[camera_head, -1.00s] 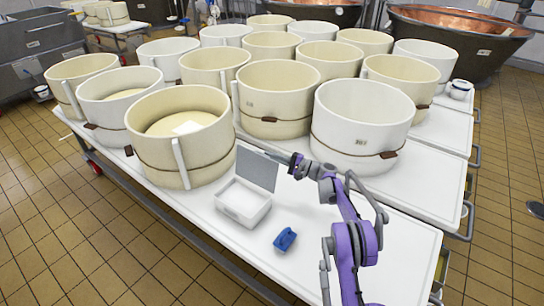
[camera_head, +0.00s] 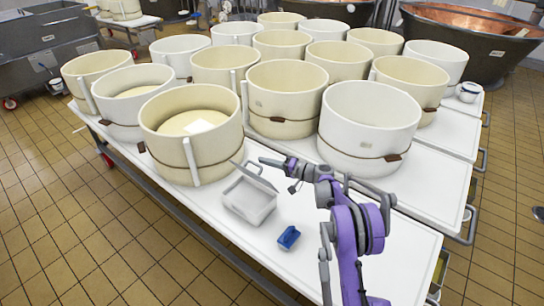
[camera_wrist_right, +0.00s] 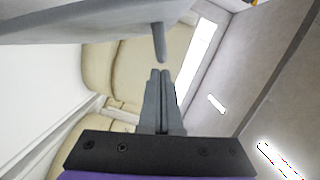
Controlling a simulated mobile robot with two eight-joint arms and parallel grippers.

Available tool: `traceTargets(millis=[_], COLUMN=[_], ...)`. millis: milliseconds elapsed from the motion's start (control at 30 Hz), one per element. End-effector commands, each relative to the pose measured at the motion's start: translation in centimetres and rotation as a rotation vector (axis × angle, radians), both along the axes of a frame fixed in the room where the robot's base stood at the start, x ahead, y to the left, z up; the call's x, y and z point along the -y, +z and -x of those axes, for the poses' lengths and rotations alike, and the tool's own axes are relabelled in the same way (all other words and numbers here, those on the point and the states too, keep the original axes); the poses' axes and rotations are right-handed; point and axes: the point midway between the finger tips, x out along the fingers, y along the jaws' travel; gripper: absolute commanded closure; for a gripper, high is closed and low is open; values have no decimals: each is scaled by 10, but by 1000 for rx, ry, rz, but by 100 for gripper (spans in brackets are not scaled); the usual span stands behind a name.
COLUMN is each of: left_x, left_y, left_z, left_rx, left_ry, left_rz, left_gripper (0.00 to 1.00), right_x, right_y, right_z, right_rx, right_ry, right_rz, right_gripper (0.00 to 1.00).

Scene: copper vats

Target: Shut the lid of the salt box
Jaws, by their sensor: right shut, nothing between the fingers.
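The salt box (camera_head: 247,203) is a small white box near the front edge of the white table. Its grey lid (camera_head: 254,178) is tilted partly down over the box, seen almost edge-on, with a gap still open beneath it. My right gripper (camera_head: 266,161) is at the lid's far side, close to it; I cannot tell whether it touches. In the right wrist view the gripper fingers (camera_wrist_right: 160,80) are together and empty. A grey panel, apparently the lid (camera_wrist_right: 90,22), with a small peg, spans the top left there. My left gripper is not in view.
A small blue object (camera_head: 288,237) lies right of the box. A cream tub (camera_head: 190,150) stands close behind the box on the left, and a white tub (camera_head: 368,130) stands behind my right arm. Several more tubs fill the table behind. The table's front right is clear.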

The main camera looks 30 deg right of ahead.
Motion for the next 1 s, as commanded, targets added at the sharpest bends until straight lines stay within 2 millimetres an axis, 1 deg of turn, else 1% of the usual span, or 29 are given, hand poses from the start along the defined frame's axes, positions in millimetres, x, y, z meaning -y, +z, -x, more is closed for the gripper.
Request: traceTargets(millis=[33, 133, 367, 567, 800, 1000], left_x=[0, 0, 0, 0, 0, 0], left_y=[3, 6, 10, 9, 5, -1], left_z=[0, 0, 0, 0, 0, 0], left_rx=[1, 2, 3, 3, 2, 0], left_ry=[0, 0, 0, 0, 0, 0], left_rz=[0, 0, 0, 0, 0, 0], left_gripper=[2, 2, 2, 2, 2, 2], right_x=[-7, -18, -44, -65, -86, -99], right_y=[2, 1, -6, -17, -35, -50], right_z=[3, 8, 19, 27, 36, 41], right_rx=[18, 54, 139, 213, 299, 359], right_ry=[1, 1, 1, 1, 1, 1], right_rz=[40, 129, 330, 504, 709, 854], right_gripper=[100, 100, 100, 100, 100, 100])
